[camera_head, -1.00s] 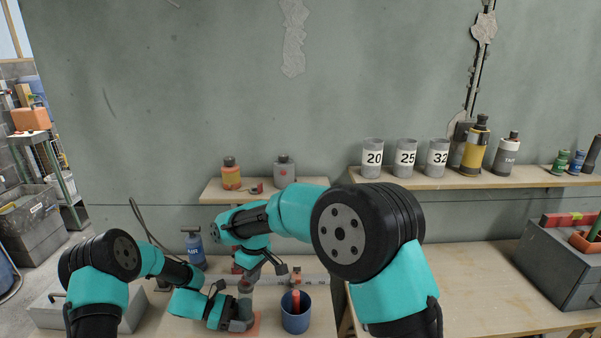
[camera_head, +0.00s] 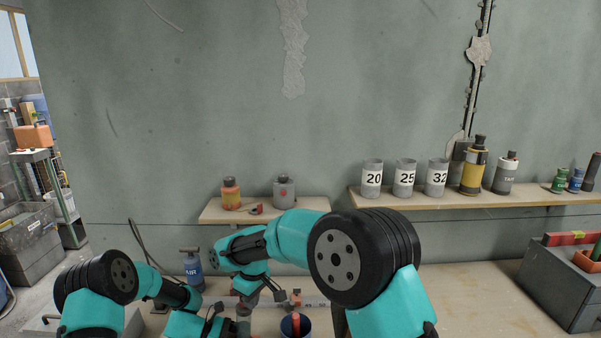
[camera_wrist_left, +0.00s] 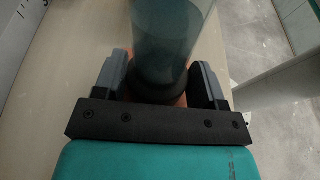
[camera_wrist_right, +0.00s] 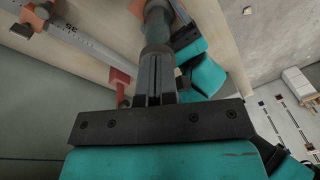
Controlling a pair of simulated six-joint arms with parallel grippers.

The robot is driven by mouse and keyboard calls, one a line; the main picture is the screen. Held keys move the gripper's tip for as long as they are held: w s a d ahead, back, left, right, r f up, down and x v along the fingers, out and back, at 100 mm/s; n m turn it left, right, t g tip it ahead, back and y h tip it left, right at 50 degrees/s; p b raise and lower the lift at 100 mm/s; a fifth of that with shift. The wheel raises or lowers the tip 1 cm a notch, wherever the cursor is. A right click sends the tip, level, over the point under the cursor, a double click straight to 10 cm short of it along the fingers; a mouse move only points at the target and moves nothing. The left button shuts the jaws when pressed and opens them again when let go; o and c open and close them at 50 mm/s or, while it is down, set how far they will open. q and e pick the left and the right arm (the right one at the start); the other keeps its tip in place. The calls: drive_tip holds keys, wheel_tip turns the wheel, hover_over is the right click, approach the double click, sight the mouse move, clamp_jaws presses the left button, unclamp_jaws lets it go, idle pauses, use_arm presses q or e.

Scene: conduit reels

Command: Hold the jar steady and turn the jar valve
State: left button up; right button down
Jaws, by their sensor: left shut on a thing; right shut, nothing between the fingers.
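The jar (camera_wrist_left: 170,45) is a grey-blue cylinder, standing between the fingers of my left gripper (camera_wrist_left: 165,85) in the left wrist view. My left gripper is shut on it near a dark ring. In the head view only the jar's upper part (camera_head: 244,325) shows at the bottom edge; the left gripper is mostly cut off there. My right gripper (camera_head: 245,300) points down just over the jar. In the right wrist view its fingers (camera_wrist_right: 155,65) are together at the grey jar top (camera_wrist_right: 155,28), with nothing between them. The fingers hide the valve, and I cannot tell whether they touch it.
A blue cup (camera_head: 296,331) with a red item stands right of the jar. A blue bottle (camera_head: 193,270) stands behind my left arm. A pale metal rail (camera_wrist_right: 85,50) lies behind the jar. Shelves with bottles and numbered cups (camera_head: 372,178) are at the back.

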drive_tip(key=shift+w+a+f, duration=0.2)
drive_tip(key=shift+a+f, duration=0.05)
drive_tip(key=shift+f, duration=0.4)
idle(0.7)
drive_tip(key=shift+w+d, duration=0.3)
drive_tip(key=shift+w, duration=0.1)
idle(0.5)
drive_tip(key=shift+d, duration=0.1)
drive_tip(key=shift+d+f, duration=0.1)
drive_tip(key=shift+d, duration=0.2)
idle(0.5)
wheel_tip(320, 180, up, 6)
drive_tip(key=shift+w+d+r, duration=0.15)
drive_tip(key=shift+w+r, duration=0.1)
idle(0.3)
